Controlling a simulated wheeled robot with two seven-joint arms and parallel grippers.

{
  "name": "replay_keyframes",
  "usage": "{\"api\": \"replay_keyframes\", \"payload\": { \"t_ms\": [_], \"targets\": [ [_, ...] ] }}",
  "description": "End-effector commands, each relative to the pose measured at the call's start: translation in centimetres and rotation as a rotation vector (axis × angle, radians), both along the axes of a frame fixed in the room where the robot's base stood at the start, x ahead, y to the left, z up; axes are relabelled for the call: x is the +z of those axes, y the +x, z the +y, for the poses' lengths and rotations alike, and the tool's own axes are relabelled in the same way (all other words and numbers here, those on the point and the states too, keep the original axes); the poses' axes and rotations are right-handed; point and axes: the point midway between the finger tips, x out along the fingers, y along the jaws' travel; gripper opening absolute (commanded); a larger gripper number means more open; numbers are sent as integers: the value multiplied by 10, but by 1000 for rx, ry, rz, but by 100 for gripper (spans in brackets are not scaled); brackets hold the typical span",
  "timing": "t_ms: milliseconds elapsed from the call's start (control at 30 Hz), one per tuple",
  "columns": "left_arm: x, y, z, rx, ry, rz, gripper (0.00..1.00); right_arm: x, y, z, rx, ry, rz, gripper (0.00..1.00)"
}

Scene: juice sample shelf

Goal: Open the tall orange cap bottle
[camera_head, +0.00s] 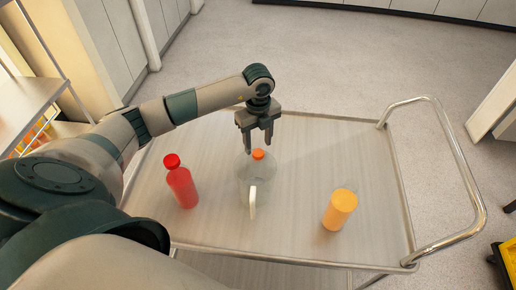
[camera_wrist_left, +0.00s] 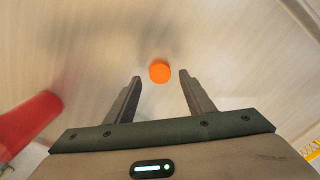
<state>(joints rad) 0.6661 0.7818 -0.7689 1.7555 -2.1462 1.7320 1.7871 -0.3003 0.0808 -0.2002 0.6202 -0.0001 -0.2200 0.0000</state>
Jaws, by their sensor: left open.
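A clear, see-through bottle with a handle (camera_head: 252,197) stands upright in the middle of the cart top. Its orange cap (camera_head: 258,154) is on top, and the cap also shows in the left wrist view (camera_wrist_left: 159,71). My left gripper (camera_head: 258,148) points down just above the cap in the head view, open and empty. In the left wrist view the cap lies a little beyond the fingertips, centred between the two fingers. The clear body is barely visible there. My right gripper is not in view.
A red bottle (camera_head: 181,184) stands left of the clear bottle, and an orange container (camera_head: 340,209) stands to the right. The metal cart (camera_head: 300,235) has a raised rim and a curved handle (camera_head: 468,175) at right. The space between the items is clear.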

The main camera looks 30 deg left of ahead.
Motion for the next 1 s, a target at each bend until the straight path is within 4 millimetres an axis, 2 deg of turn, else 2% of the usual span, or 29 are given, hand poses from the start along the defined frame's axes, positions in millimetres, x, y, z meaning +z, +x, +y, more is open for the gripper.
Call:
{"api": "replay_keyframes", "payload": {
  "t_ms": [300, 500, 700, 1000],
  "targets": [
    [55, 1, 0, 0, 0, -4, 49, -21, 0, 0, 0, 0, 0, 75],
    [79, 1, 0, 2, 0, -4, 49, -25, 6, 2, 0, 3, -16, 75],
    [87, 0, 0, 0, 1, 0, 49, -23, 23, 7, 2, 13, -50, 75],
    [87, 0, 0, 1, 1, 0, 49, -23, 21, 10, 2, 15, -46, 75]
  ]
}}
